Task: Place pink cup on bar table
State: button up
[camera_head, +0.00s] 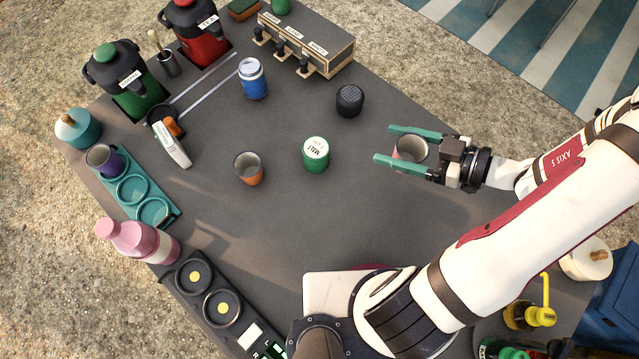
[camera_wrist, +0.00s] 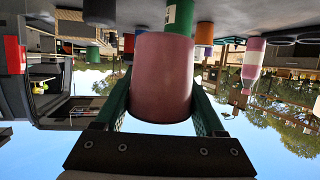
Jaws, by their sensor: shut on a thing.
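The pink cup (camera_head: 411,148) is upright between the two green fingers of my gripper (camera_head: 384,145), at the right side of the dark grey bar table (camera_head: 310,215) in the head view. The fingers are shut on its sides. In the upside-down wrist view the pink cup (camera_wrist: 162,78) fills the middle, with a finger against each side. It appears held above the table surface; the exact height is hard to tell.
A green-and-white tin (camera_head: 316,154) stands left of the cup, and a black speaker-like cylinder (camera_head: 349,100) behind it. An orange cup (camera_head: 249,168) and a blue canister (camera_head: 252,78) stand farther left. Bare table lies in front of the tin.

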jog(key=shift+w+d, duration=0.1)
jog(key=shift+w, duration=0.05)
notch_tip(320, 180, down, 10)
dwell(0.3)
jog(key=o, duration=1.4)
jog(key=shift+f, duration=0.1)
jog(key=shift+c, duration=0.2)
